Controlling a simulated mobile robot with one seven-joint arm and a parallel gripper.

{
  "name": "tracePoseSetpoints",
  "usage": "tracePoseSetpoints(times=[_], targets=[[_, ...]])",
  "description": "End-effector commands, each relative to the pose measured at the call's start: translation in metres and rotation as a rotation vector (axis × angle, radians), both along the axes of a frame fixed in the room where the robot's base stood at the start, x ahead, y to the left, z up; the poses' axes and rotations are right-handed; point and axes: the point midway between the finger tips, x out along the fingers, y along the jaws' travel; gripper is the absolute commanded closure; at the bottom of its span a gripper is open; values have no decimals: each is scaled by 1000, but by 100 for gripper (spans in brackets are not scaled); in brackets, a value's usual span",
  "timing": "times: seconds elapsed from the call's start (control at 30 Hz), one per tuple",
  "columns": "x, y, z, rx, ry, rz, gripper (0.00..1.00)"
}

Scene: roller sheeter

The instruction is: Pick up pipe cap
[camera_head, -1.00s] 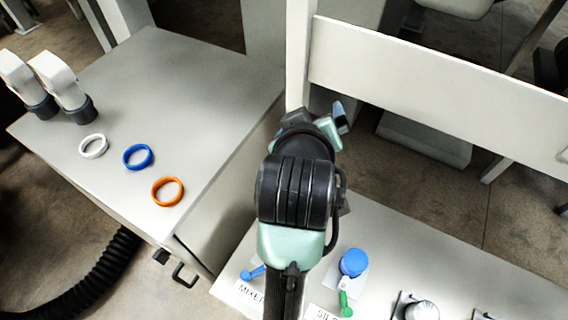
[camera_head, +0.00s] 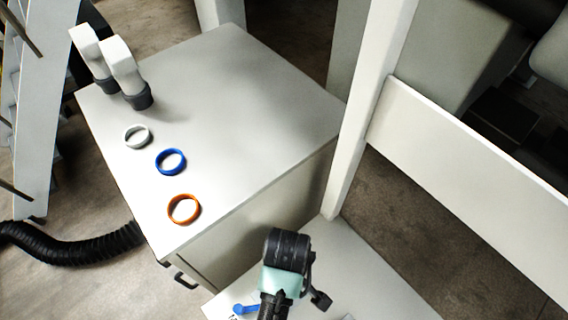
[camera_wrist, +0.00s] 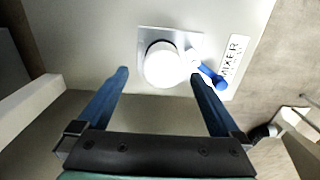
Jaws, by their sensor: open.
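In the wrist view, a bright white round piece (camera_wrist: 163,64), seemingly the pipe cap, sits on a square grey plate (camera_wrist: 145,38) beside a small valve with a blue handle (camera_wrist: 213,77) and a "MIXER" label (camera_wrist: 234,58). My gripper (camera_wrist: 158,76) is open, its two blue fingers apart. In the picture the fingertips lie left and right of the white piece's lower part; nothing is between them that I can tell is gripped, and the depth gap is unclear. In the head view my arm hides the white piece; only the blue handle (camera_head: 246,309) shows.
A white cabinet (camera_head: 240,85) at the left bears a white ring (camera_head: 126,142), a blue ring (camera_head: 160,168), an orange ring (camera_head: 171,214) and two grey-white elbow pipes (camera_head: 125,70). A white post (camera_head: 365,110) and rail (camera_head: 470,150) stand right. A black hose (camera_head: 75,248) lies left.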

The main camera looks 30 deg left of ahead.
Motion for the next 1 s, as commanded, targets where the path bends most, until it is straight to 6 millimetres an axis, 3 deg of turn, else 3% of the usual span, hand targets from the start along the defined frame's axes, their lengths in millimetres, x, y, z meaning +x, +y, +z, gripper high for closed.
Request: tracePoseSetpoints(times=[0.17,0.5,0.77,0.83,1.0], targets=[[-1,0,-11,-1,1,0,0],[-5,3,-54,0,0,-2,0],[-5,3,-58,1,-4,-2,0],[-5,3,-58,1,-4,-2,7],[-5,3,-58,1,-3,-2,38]])
